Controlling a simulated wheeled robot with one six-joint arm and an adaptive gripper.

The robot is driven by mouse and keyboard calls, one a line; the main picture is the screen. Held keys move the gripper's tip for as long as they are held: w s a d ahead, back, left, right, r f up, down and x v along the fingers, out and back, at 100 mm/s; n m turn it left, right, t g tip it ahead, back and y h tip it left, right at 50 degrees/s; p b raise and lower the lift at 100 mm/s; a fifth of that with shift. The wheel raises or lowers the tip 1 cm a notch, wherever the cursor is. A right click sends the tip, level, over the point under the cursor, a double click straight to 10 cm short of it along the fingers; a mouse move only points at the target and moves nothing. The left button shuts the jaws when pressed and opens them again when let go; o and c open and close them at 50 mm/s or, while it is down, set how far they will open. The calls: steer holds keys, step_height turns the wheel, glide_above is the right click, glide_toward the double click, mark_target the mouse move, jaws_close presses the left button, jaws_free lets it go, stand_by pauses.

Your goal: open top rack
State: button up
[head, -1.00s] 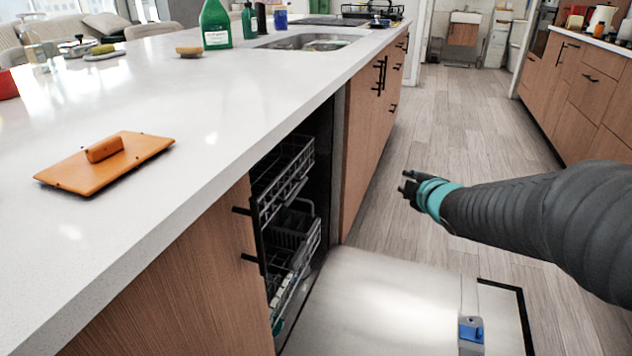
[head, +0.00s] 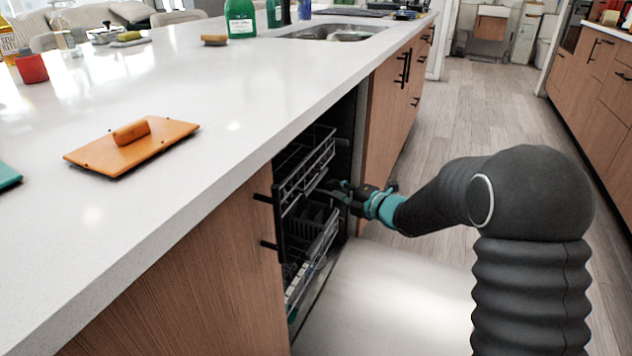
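The dishwasher under the island counter has its door (head: 385,300) folded down flat. Its top rack (head: 308,170) is a dark and grey wire rack, sitting inside the cavity. The lower rack (head: 312,262) is below it, also inside. My gripper (head: 338,194) is at the dishwasher's opening, just below the top rack's right front part. The fingers look apart, with nothing seen between them. Whether they touch the rack I cannot tell. My arm reaches in from the right and hides part of the door.
The white island counter (head: 150,210) overhangs the dishwasher and holds an orange board with a handle (head: 130,147). Wooden cabinets (head: 395,110) stand beyond the opening. The floor aisle (head: 490,110) on the right is clear.

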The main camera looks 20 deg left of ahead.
mark_target(316, 179)
steer(key=x, duration=0.8)
steer(key=shift+w+a+f+p, duration=0.1)
steer(key=shift+w+a+p, duration=0.05)
steer(key=shift+a+p, duration=0.15)
steer(key=shift+d, duration=0.1)
jaws_close()
